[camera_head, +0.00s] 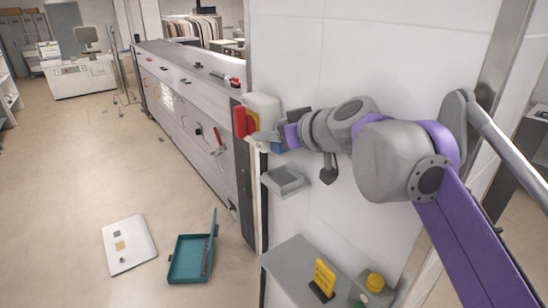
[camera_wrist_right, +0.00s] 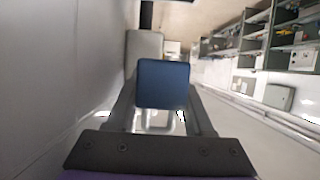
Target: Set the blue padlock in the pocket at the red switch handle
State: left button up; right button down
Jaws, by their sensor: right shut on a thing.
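The blue padlock (camera_wrist_right: 162,84) is between the fingers of my right gripper (camera_head: 268,137) in the right wrist view, its body toward the far end and its pale shackle toward the palm. In the head view only a bit of the padlock (camera_head: 277,149) shows below the fingers. The red switch handle (camera_head: 240,122) is just left of the fingertips, with a yellow part (camera_head: 252,122) beside it, on a white box (camera_head: 263,105). The fingers partly cover this area; I cannot make out the pocket or tell whether the padlock touches it. My left gripper is not in view.
A small grey tray (camera_head: 285,180) is on the white wall below the gripper. An open teal case (camera_head: 187,260) and a white panel (camera_head: 129,238) lie on the floor.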

aim_at(274, 175)
notch_tip(274, 175, down, 3)
jog(key=shift+r+b, duration=0.15)
jog(key=shift+b, duration=0.15)
jog(key=shift+s+f, duration=0.3)
jog(key=shift+f, duration=0.2)
jog(key=f, duration=0.2)
jog(key=shift+w+f+b, duration=0.2)
jog(key=shift+f+b, duration=0.1)
jog(key=shift+f, duration=0.05)
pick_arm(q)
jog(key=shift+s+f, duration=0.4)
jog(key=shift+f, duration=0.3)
pick_arm(e)
jog(key=shift+d+f, duration=0.15)
jog(key=shift+f, duration=0.15)
jog(key=shift+w, duration=0.1)
jog(key=c, duration=0.6)
grip_release()
jog(key=shift+f, duration=0.1)
jog(key=shift+o, duration=0.2)
